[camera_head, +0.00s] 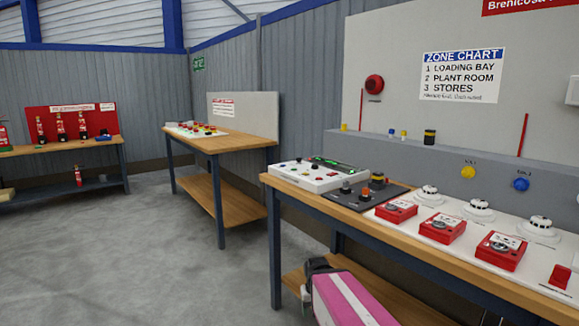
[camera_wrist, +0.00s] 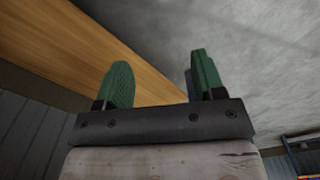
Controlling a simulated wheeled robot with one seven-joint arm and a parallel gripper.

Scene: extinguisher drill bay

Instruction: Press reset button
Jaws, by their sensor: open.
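A white control panel (camera_head: 318,175) with a dark green-lit display and several small buttons sits at the near left end of the right-hand bench. A dark grey box (camera_head: 365,193) with knob-like controls sits just to its right. The labels are too small to read, so I cannot tell which control is the reset button. My gripper (camera_wrist: 158,76) shows in the wrist view with its two green fingers apart and nothing between them. A wooden board edge (camera_wrist: 120,55) and grey floor lie beyond the fingers. I cannot make out the gripper in the head view.
The near bench (camera_head: 460,265) carries several red call points (camera_head: 443,228) and white detectors (camera_head: 478,209). A grey backboard rises behind it. Another bench (camera_head: 225,142) with buttons stands further back, and a bench with extinguishers (camera_head: 70,146) stands far left. The floor between is clear.

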